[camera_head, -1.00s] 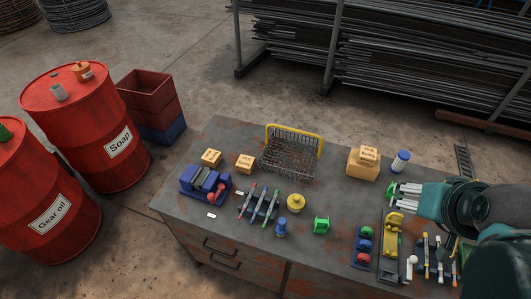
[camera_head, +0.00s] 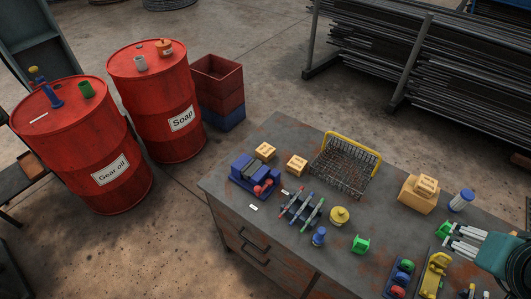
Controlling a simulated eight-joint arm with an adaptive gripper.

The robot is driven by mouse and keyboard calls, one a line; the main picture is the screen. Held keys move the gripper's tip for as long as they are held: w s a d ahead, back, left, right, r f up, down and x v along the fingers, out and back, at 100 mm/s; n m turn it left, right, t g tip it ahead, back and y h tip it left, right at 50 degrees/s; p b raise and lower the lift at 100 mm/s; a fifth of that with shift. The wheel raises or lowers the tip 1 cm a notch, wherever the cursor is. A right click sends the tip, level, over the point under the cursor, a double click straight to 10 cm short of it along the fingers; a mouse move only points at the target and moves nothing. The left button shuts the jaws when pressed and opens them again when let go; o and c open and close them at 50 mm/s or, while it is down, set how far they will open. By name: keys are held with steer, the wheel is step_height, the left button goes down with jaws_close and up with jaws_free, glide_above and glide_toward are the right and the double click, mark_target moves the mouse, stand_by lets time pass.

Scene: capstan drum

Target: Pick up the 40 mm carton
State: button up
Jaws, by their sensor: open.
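Several tan cartons stand on the workbench. Two small ones are at the back left: one carton (camera_head: 265,151) behind the blue vice-like device, another carton (camera_head: 296,165) beside the wire basket. On the right, a small carton (camera_head: 427,186) sits on top of a larger carton (camera_head: 414,202). Their labels are too small to read, so I cannot tell which is the 40 mm one. My gripper (camera_head: 452,239) is open and empty at the right edge, its pale fingers pointing left, apart from the cartons. A green part (camera_head: 444,229) shows by the fingertips.
The wire basket (camera_head: 343,168) with a yellow handle stands between the carton groups. A white, blue-capped canister (camera_head: 461,200) stands near my gripper. Pens on a rack (camera_head: 301,207), a yellow pot (camera_head: 339,216) and a green block (camera_head: 361,244) lie in front. Red drums (camera_head: 156,105) stand left.

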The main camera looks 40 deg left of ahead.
steer(key=shift+o, duration=0.5)
steer(key=shift+w+a+r, duration=0.1)
steer(key=w+a+r+n+g+y, duration=0.2)
steer(key=w+a+n, duration=0.6)
steer(key=w+a, duration=1.45)
steer(key=n+g+h+b, duration=0.1)
steer(key=n+g+h, duration=0.1)
steer(key=n+g, duration=0.5)
glide_above(265, 149)
steer(key=f, duration=1)
steer(key=f+n+t, duration=0.1)
steer(key=f, duration=1)
steer(key=f+n, duration=0.1)
steer(key=f, duration=0.9)
steer(key=shift+w+d+f+t, duration=0.15)
steer(key=shift+d+t, duration=0.1)
steer(key=shift+t, duration=0.15)
steer(key=shift+a+f, duration=0.15)
steer(key=shift+f, duration=0.05)
